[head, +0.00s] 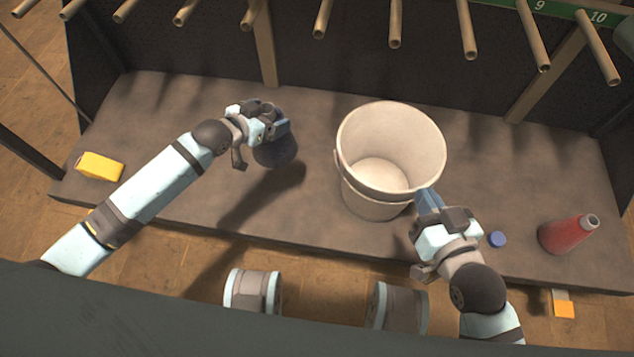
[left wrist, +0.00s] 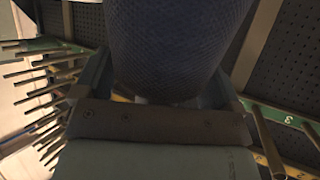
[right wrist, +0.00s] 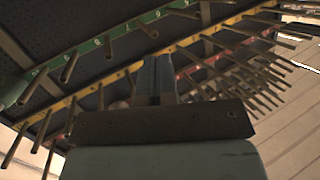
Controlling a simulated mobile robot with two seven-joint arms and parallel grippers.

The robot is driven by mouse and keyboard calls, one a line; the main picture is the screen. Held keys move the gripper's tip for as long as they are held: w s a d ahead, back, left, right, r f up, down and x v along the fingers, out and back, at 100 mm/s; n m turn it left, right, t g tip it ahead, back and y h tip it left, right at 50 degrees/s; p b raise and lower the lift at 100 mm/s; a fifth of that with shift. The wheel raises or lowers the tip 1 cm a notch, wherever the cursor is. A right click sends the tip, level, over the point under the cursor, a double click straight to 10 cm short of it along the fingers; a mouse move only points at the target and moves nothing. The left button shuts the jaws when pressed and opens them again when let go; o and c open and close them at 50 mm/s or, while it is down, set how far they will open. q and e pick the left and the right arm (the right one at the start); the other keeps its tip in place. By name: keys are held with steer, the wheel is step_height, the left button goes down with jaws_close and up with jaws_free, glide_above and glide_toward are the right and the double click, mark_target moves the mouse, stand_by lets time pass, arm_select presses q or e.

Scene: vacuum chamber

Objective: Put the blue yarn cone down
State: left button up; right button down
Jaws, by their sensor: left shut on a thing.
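The dark blue yarn cone (head: 275,152) hangs from my left gripper (head: 268,122) over the left-middle of the grey table. In the left wrist view the cone (left wrist: 180,45) fills the space between the two fingers, which are shut on it. Whether its base touches the table is hard to tell; a long shadow lies to its lower left. My right gripper (head: 428,200) is beside the front right rim of the white bucket. In the right wrist view its fingers (right wrist: 157,75) lie close together, with nothing seen between them.
The white bucket (head: 375,195) stands right of the cone and looks empty. A yellow block (head: 100,167) lies at the table's left end. Wooden pegs (head: 394,25) stick out above the back.

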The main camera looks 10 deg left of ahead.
arm_select(q)
step_height(320, 180, down, 20)
steer(key=b, duration=0.7)
steer(key=shift+r, duration=0.15)
arm_select(e)
steer(key=a+r+y, duration=0.1)
steer(key=a+r+t+y, duration=0.1)
steer(key=a+r+y, duration=0.1)
steer(key=shift+w+a+r+n+t, duration=0.1)
steer(key=shift+w+r+n+t, duration=0.05)
steer(key=shift+w+n+t, duration=0.2)
steer(key=shift+s, duration=0.1)
